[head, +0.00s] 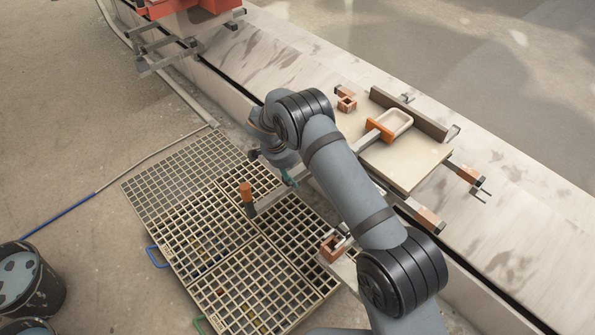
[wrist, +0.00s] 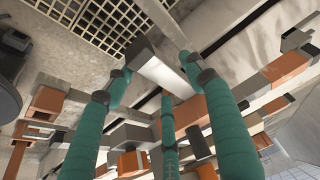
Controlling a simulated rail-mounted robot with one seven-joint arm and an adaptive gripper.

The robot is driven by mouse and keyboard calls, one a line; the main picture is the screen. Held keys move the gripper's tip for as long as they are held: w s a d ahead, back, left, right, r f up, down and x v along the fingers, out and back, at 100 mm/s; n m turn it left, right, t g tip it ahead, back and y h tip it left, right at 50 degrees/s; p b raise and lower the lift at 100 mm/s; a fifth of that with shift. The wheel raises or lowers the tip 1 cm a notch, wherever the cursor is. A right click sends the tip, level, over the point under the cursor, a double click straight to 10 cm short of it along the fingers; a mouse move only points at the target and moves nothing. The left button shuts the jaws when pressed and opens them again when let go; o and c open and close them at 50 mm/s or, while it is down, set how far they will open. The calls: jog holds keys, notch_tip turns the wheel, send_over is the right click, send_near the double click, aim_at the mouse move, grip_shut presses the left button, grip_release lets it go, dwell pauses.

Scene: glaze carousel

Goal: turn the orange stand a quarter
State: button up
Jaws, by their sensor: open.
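Orange parts show on a frame beside and partly under my arm: an upright orange post (head: 247,190) at the end of a grey bar (head: 268,198), an orange bracket (head: 380,130) and several orange clamps. I cannot tell which makes up the orange stand; its middle is hidden by my arm. My gripper (head: 288,178) is mostly hidden in the head view; some teal shows near the bar. In the wrist view its teal fingers (wrist: 165,105) are spread and open. A grey bar end (wrist: 163,72) lies between or just beyond them; contact cannot be told.
A floor grating (head: 190,250) lies at the left below the bar. A pale board (head: 400,160) with a light tray (head: 396,122) is at the right. A red-orange unit with grey brackets (head: 185,10) is at the top left. Dark buckets (head: 25,280) stand at the lower left.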

jog(key=shift+w+f, duration=0.1)
jog(key=shift+f, duration=0.05)
jog(key=shift+c, duration=0.8)
jog(key=c, duration=1.1)
grip_shut()
